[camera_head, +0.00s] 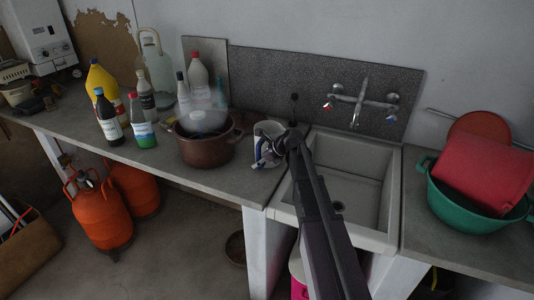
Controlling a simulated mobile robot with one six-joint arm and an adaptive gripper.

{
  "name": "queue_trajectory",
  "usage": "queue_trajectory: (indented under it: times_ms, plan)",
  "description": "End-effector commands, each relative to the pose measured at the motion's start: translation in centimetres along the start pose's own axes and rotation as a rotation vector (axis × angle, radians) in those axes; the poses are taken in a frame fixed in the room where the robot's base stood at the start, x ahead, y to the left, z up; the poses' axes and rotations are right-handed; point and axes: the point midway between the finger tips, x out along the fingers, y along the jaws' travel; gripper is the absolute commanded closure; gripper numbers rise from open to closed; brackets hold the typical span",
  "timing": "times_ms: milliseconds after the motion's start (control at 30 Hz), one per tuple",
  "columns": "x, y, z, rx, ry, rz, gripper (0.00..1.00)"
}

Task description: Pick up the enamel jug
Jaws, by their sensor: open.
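The enamel jug (265,130) is white with blue on its near side. It stands on the grey counter just left of the sink and right of the brown pot. My arm reaches up from the bottom of the picture. My gripper (279,146) is at the right, near side of the jug, overlapping it in this view. The gripper is open. Its fingertips are small and dark here, and I cannot tell whether they touch the jug or stand around its handle. Part of the jug is hidden behind the gripper.
A brown pot (205,151) stands close left of the jug. Several bottles and a glass demijohn (158,68) stand further left. The empty sink (345,190) and its tap (360,98) are at the right. A green basin (455,193) holds a red tub (485,170).

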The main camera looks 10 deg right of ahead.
Motion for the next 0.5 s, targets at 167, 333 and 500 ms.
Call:
queue_trajectory:
  times_ms: [167,333,500]
  plan:
    - [-0.02,0.0,0.03,0.0,0.0,0.0,0.29]
    - [-0.03,0.0,0.02,0.0,0.0,0.0,0.29]
    - [-0.03,-0.01,0.02,0.0,0.0,0.0,0.29]
